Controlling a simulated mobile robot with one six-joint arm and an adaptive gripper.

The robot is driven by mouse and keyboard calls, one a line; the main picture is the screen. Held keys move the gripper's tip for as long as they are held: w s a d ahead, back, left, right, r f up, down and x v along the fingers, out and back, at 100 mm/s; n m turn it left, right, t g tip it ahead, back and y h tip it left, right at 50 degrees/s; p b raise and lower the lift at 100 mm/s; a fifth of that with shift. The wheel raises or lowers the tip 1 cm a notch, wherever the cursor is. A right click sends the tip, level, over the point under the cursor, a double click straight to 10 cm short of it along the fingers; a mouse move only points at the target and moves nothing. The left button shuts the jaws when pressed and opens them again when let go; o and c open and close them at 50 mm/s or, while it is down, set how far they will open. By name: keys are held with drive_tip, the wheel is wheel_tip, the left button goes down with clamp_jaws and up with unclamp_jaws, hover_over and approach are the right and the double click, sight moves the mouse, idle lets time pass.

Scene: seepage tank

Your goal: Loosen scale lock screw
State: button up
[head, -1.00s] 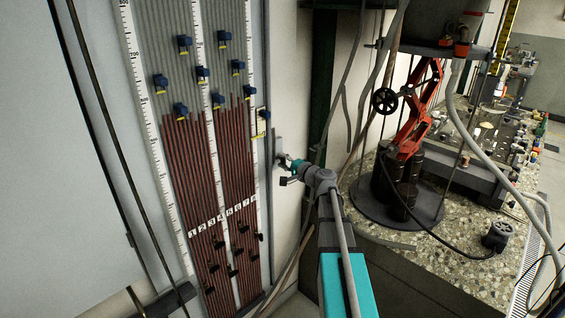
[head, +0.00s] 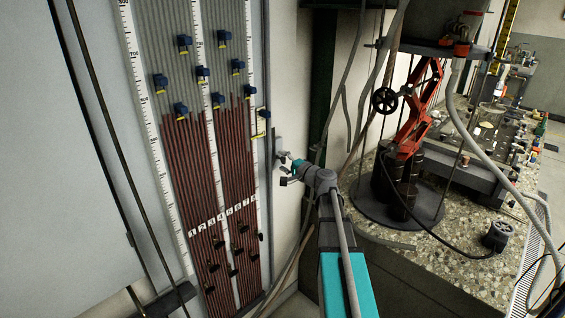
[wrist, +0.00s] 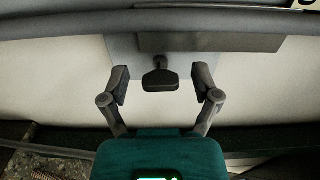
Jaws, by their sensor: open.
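The scale lock screw shows in the wrist view as a dark, wide-headed knob (wrist: 160,80) on a short stem, coming out of a grey plate (wrist: 123,55). My gripper (wrist: 160,84) is open, with one finger on each side of the knob. A clear gap shows on both sides, and neither finger appears to touch it. In the head view my gripper (head: 283,169) is at the right edge of the tube panel (head: 210,150), close to the wall. The knob is too small to make out there.
Several blue clips (head: 182,109) sit on the panel's tubes and scales. A dark green post (head: 322,85) and hanging hoses rise behind my arm. A stone-topped bench (head: 440,235) with a red jack (head: 416,118) stands to the right.

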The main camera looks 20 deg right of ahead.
drive_tip(key=v, duration=1.2)
idle(0.5)
drive_tip(key=s+a+f+n+g+y+p, duration=0.1)
drive_tip(key=a+f+n+g+p, duration=0.2)
drive_tip(key=a, duration=0.6)
drive_tip(key=s+a+f+n+g+y+p, duration=0.1)
drive_tip(key=a+f+n+g+p, duration=0.1)
drive_tip(key=a+n+g, duration=0.5)
drive_tip(key=s+a+f+n+g+h+p, duration=0.3)
drive_tip(key=s+a+g+h+p, duration=0.2)
drive_tip(key=s+a, duration=0.5)
drive_tip(key=shift+s+a+n+g+h, duration=0.35)
drive_tip(key=shift+s+g+h, duration=0.8)
drive_tip(key=shift+h, duration=0.45)
